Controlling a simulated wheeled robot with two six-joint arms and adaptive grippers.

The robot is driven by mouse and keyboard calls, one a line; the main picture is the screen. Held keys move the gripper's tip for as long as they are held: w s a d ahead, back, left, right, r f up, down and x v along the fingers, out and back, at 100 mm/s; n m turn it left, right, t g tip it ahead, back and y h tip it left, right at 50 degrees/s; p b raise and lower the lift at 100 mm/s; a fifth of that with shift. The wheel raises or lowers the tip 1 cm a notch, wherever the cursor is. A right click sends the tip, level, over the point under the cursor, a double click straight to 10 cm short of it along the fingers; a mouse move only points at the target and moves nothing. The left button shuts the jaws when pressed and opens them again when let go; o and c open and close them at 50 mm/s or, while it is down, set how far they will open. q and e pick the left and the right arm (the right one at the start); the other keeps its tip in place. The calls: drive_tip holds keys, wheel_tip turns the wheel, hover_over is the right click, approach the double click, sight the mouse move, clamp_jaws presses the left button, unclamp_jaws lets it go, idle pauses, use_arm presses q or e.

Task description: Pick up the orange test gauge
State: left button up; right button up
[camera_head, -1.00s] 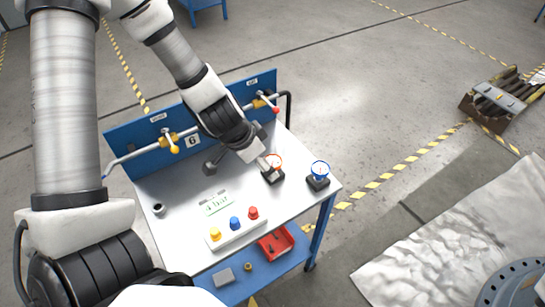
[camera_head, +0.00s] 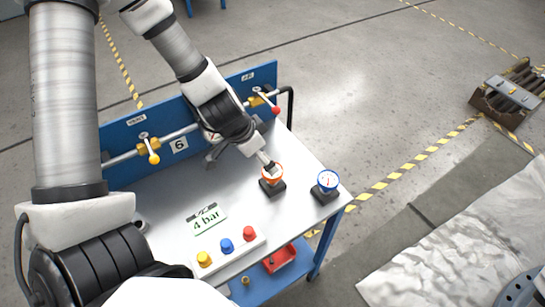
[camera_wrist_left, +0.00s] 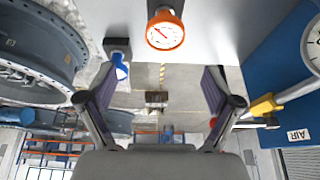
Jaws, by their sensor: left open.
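The orange test gauge (camera_head: 272,174) stands upright on a dark base on the bench, with a white dial and orange rim. In the left wrist view the orange gauge (camera_wrist_left: 165,30) is at the top, sideways between the two fingers but beyond their tips in the picture. My left gripper (camera_head: 266,163) is right at the gauge's back left edge in the head view and overlaps its rim; contact cannot be told. In the left wrist view the gripper (camera_wrist_left: 158,80) has its fingers apart, with nothing between them. My right gripper is not in view.
A blue-rimmed gauge (camera_head: 328,180) stands to the right; it also shows in the wrist view (camera_wrist_left: 119,66). A blue panel (camera_head: 125,165) with pipes and valve handles borders the bench's back. A button box (camera_head: 228,248) and a "4 bar" card (camera_head: 207,219) lie in front.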

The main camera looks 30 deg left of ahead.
sight(263, 174)
use_arm(q)
drive_tip(key=f+b, duration=0.2)
drive_tip(key=f, duration=0.1)
drive_tip(key=w+f+b, duration=0.1)
drive_tip(key=f, duration=0.1)
drive_tip(key=shift+w+a, duration=0.1)
drive_tip(key=shift+a, duration=0.2)
drive_tip(key=b+x, duration=0.6)
drive_tip(key=shift+w+d, duration=0.1)
drive_tip(key=shift+w+f+b, duration=0.15)
drive_tip(key=shift+w+b, duration=0.05)
drive_tip(key=shift+b, duration=0.1)
drive_tip(key=shift+d+r, duration=0.1)
drive_tip(key=shift+r, duration=0.1)
drive_tip(key=shift+s, duration=0.1)
drive_tip(key=shift+c, duration=1)
drive_tip(key=c, duration=1)
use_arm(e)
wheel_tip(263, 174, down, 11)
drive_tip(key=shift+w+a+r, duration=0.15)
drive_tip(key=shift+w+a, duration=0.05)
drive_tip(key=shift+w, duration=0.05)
